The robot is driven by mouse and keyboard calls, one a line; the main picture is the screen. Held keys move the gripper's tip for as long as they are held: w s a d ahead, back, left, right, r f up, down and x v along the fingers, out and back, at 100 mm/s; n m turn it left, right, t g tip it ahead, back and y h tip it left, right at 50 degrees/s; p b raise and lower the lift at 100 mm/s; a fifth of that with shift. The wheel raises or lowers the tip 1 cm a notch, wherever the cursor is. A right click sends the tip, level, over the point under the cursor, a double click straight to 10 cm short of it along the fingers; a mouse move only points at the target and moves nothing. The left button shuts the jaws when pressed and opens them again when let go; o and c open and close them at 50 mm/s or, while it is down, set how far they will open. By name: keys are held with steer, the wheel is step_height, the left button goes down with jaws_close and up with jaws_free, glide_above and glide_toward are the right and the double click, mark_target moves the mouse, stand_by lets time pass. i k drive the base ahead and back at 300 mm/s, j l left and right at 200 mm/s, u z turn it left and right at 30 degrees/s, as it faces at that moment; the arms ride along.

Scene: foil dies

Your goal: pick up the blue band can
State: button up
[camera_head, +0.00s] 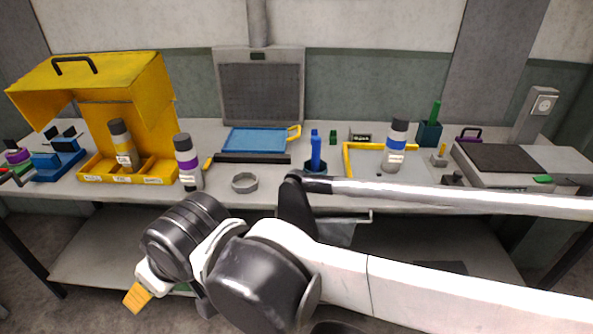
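The blue band can (397,146) stands upright on the right half of the bench, inside a yellow-edged area. It has a dark top, a blue band and a pale label. My gripper (138,296) is at the lower left, in front of the bench and below its top, far from the can. Only a small orange-yellow tip shows at the end of my arm, so its opening cannot be made out. Nothing is seen held.
A purple band can (187,162) stands left of centre, beside a grey ring (245,183). Another can (122,147) is in the open yellow box (160,170). A blue cup (316,166) with blue tools and a scale-like device (505,160) flank the blue band can. My arm crosses the bench front.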

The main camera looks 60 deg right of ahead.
mark_target(394, 156)
steer(key=z, duration=2.7)
steer(key=i+l+u, duration=0.15)
steer(key=l, duration=0.35)
steer(key=i+l+u, duration=0.2)
steer(key=l, duration=0.3)
steer(key=l+u, duration=0.15)
steer(key=l, duration=0.35)
steer(key=i+l+u, duration=0.15)
steer(key=l, duration=0.4)
